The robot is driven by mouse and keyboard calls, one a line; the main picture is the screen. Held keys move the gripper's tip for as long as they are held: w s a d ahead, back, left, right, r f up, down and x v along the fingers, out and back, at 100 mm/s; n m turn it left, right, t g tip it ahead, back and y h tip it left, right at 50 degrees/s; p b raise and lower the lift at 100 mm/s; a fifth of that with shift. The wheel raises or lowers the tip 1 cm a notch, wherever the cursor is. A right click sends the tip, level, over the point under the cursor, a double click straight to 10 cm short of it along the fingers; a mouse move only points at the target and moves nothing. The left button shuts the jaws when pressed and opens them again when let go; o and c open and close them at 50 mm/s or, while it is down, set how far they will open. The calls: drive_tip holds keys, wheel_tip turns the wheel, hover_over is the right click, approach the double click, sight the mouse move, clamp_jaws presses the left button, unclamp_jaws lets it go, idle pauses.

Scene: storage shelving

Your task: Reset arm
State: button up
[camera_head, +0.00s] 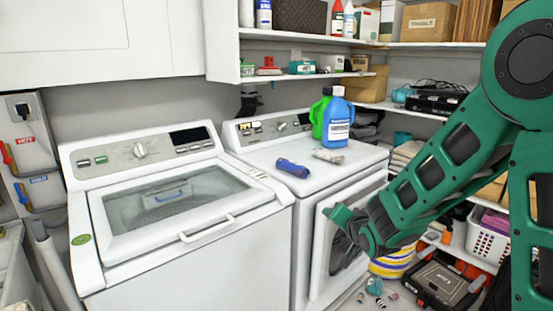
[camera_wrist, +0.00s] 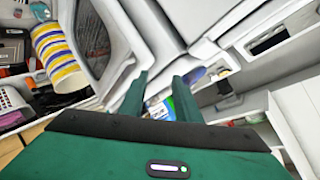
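My green arm reaches in from the right in the head view. My gripper (camera_head: 345,228) hangs in front of the right machine's (camera_head: 310,175) front door and appears empty. In the wrist view, the two green fingers of my gripper (camera_wrist: 160,80) stand apart with nothing held between them. Part of the gripper is hard to make out in the head view because the wrist covers it.
A blue jug (camera_head: 338,122), a green jug (camera_head: 319,112) and a dark blue cylinder (camera_head: 293,168) are on the right machine. The left washer (camera_head: 180,210) has its lid shut. A white basket (camera_head: 487,238) and black case (camera_head: 441,281) are at the lower right.

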drive_tip(key=s+d+g+h, duration=0.4)
drive_tip(key=s+d+g, duration=0.3)
drive_tip(key=s+d, duration=1.35)
drive_tip(key=s+d+r+g+y, duration=0.1)
drive_tip(key=s+g, duration=0.2)
drive_tip(key=s, duration=0.7)
drive_tip(key=s+d+r+g+y, duration=0.1)
drive_tip(key=s+d+g, duration=0.1)
drive_tip(key=s, duration=0.9)
drive_tip(key=shift+s+r+n+g, duration=0.3)
drive_tip(key=shift+g, duration=0.2)
drive_tip(key=shift+d, duration=0.1)
